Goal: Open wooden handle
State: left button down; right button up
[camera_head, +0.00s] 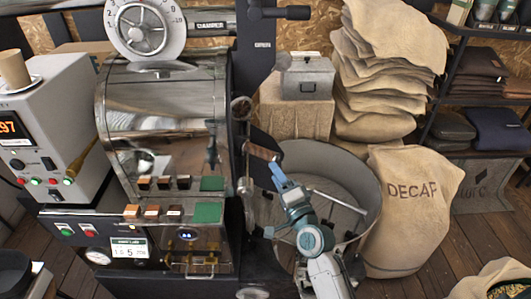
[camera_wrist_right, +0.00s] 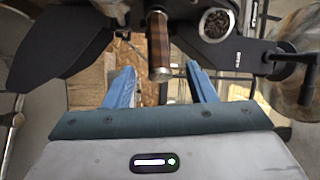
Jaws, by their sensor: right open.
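My right gripper (camera_head: 277,170) is just below and right of the handle in the head view. In the right wrist view its two blue fingers (camera_wrist_right: 160,72) are spread apart, with the handle's near end between them and a gap on each side. I see no contact. My left gripper is not in view.
The round metal cooling bin (camera_head: 360,180) lies under my right arm. A DECAF sack (camera_head: 415,205) stands right of it. Stacked sacks (camera_head: 390,60) and a grey metal box (camera_head: 308,78) are behind. A white control unit (camera_head: 55,130) stands left. Some wooden floor (camera_head: 440,260) is bare.

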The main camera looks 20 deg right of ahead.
aim_at(263, 153)
jog(key=p+x, duration=0.1)
jog(key=x, duration=0.8)
jog(key=shift+w+f+p, duration=0.15)
jog(key=shift+w+p, duration=0.15)
jog(key=shift+p, duration=0.1)
jog(key=shift+c, duration=0.2)
grip_shut()
